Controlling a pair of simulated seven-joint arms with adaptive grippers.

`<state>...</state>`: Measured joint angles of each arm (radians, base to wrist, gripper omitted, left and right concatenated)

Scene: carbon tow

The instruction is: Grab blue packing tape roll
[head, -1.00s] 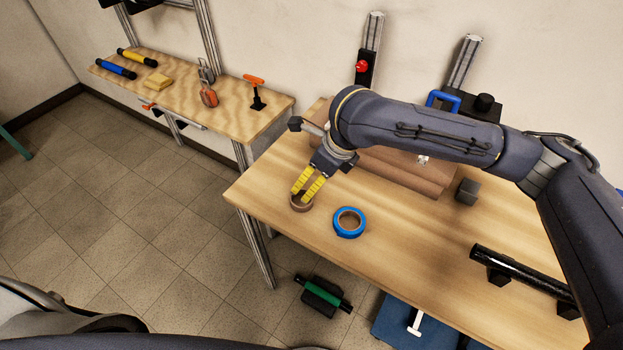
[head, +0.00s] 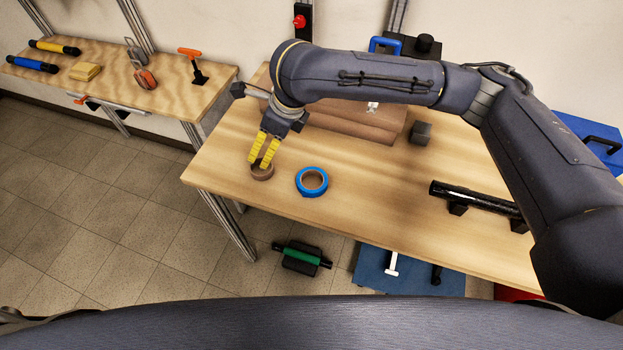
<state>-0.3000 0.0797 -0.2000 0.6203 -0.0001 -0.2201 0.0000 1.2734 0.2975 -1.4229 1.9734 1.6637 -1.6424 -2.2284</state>
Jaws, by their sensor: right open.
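The blue packing tape roll (head: 300,187) lies flat on the wooden table, near its front left edge, in the head view. A brown tape roll (head: 262,175) lies just left of it. My right gripper (head: 261,164) has yellow fingers pointing down at the brown roll, left of the blue roll and apart from it. The fingers are open with a gap between them. They overlap the brown roll in the picture, and I cannot tell whether they touch it. My left gripper is not in view.
A brown box (head: 350,122) stands behind the rolls, partly hidden by my arm. A small dark block (head: 421,133) and a black tube (head: 475,197) on supports are to the right. The table (head: 370,225) is clear in front of them.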

